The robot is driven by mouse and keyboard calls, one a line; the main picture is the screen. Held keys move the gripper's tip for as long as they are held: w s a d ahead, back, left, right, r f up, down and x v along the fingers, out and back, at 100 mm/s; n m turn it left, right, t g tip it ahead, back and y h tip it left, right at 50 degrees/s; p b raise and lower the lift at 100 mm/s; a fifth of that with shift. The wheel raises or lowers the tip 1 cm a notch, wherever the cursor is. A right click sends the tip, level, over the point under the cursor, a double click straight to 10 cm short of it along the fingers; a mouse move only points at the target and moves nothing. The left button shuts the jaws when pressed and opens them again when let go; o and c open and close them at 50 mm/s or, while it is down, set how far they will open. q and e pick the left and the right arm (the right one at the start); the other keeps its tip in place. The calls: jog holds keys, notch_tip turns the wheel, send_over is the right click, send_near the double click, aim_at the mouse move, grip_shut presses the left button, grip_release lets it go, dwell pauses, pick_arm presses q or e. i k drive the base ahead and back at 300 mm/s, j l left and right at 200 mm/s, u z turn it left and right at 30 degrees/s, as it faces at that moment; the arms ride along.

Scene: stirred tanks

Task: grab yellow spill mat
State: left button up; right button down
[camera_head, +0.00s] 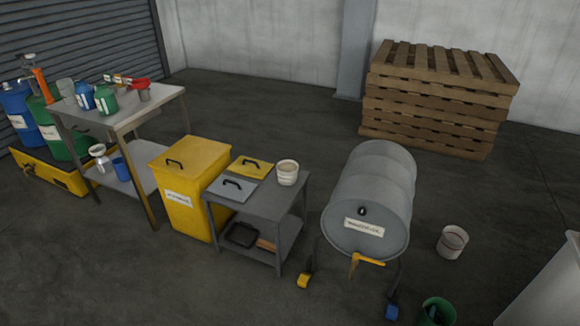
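A flat yellow mat (262,173) with a dark handle on top lies on the back left part of the grey cart's top (277,205). I take it to be the yellow spill mat. A similar flat grey piece (222,193) with a dark handle lies directly in front of it. A pale cup (288,174) stands on the cart just right of the yellow mat. Neither of my grippers shows in the head view.
A tall yellow bin (185,205) stands left of the cart. A grey drum (368,200) lies on a stand to its right. A white bucket (452,243) and green bucket (438,312) are on the floor. Pallets (437,100) are stacked behind. Floor in front of the cart is clear.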

aim_at(255, 169)
jog(key=i+j+z, duration=0.15)
jog(key=z, duration=0.25)
jog(key=i+j+z, duration=0.1)
jog(key=j+z, duration=0.75)
jog(key=i+j+z, duration=0.1)
jog(key=j+z, duration=0.2)
jog(key=z, duration=0.15)
